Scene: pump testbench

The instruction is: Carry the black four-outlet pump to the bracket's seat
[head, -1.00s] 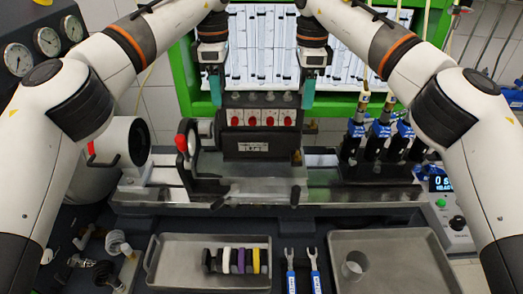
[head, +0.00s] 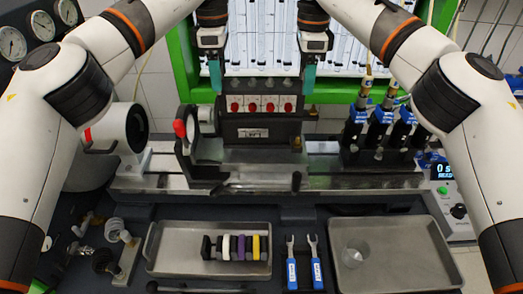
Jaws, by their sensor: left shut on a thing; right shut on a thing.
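The black pump (head: 261,131) has a front row of white outlets with red centres and a small label below. It sits upright between my two grippers at the back centre, above the bracket. My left gripper (head: 216,83) is shut at its left end. My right gripper (head: 308,82) is shut at its right end. Teal fingertips point down. The dark bracket (head: 262,157) is below the pump on the bench rail, with an upright ring and red knob at its left. I cannot tell whether the pump touches the seat, which it largely hides.
A metal tray (head: 180,268) with coloured rings is at front left. An empty-looking tray (head: 395,275) with a clear cup is at front right. Two blue-handled wrenches (head: 303,270) lie between them. Blue-and-black injectors (head: 378,132) stand right of the bracket.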

